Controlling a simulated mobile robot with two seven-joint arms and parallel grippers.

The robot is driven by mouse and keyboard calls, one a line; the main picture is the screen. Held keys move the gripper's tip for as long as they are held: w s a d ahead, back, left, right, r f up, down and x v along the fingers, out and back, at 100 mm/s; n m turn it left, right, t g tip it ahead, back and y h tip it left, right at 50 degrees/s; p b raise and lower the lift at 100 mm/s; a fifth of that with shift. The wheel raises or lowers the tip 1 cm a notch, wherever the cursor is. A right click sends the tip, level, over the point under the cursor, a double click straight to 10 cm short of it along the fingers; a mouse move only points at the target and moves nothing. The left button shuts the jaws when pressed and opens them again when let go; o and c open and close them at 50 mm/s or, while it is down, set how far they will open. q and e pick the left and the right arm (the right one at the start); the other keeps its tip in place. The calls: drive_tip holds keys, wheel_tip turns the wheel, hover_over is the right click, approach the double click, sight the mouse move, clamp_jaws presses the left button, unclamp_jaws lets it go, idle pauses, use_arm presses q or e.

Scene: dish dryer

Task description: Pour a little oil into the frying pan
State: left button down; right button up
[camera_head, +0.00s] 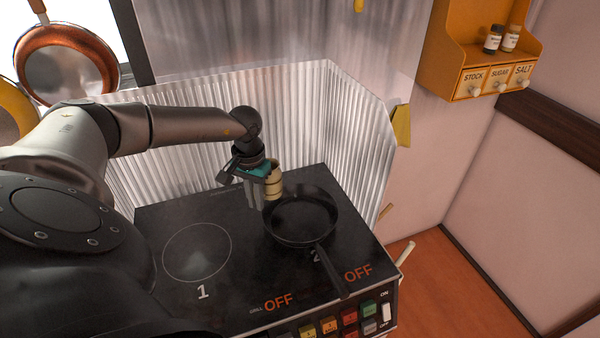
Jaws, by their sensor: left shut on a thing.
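The black frying pan (302,220) sits on the right burner of the black cooktop, its handle pointing to the front right. It looks empty. My left gripper (262,186) is at the pan's back-left edge, shut on a tan, roughly cylindrical container (274,181), which I take to be the oil. The container looks close to upright, beside or just above the pan's rim; I cannot tell whether it touches the pan. The gripper hides part of it, and no oil stream shows. My right gripper is not in view.
The cooktop (160,290) has a clear left burner marked 1 and coloured buttons at the front. A corrugated metal guard (345,130) stands behind it. An orange spice shelf (480,50) hangs at the upper right. A copper pan (65,65) hangs at the upper left.

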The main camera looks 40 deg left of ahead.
sight(270, 225)
use_arm(q)
drive_tip(key=shift+d, duration=0.2)
drive_tip(key=shift+d+y, duration=0.1)
drive_tip(key=shift+y, duration=0.2)
drive_tip(key=shift+w+d+f+y+p, duration=0.2)
drive_tip(key=shift+f+y+p, duration=0.2)
drive_tip(key=shift+y, duration=0.2)
drive_tip(key=shift+d+r+g+y+p, duration=0.4)
drive_tip(key=shift+y+p, duration=0.2)
drive_tip(key=shift+y, duration=0.4)
drive_tip(key=shift+w+d+r+y, duration=0.15)
drive_tip(key=shift+d+r+y, duration=0.25)
drive_tip(key=shift+y, duration=0.5)
drive_tip(key=shift+w+d+f+g+y+b, duration=0.1)
drive_tip(key=shift+d+f+g+y+b, duration=0.25)
drive_tip(key=shift+f+g+y+b, duration=0.25)
drive_tip(key=shift+r+y, duration=0.15)
drive_tip(key=shift+y, duration=0.15)
drive_tip(key=shift+n, duration=0.3)
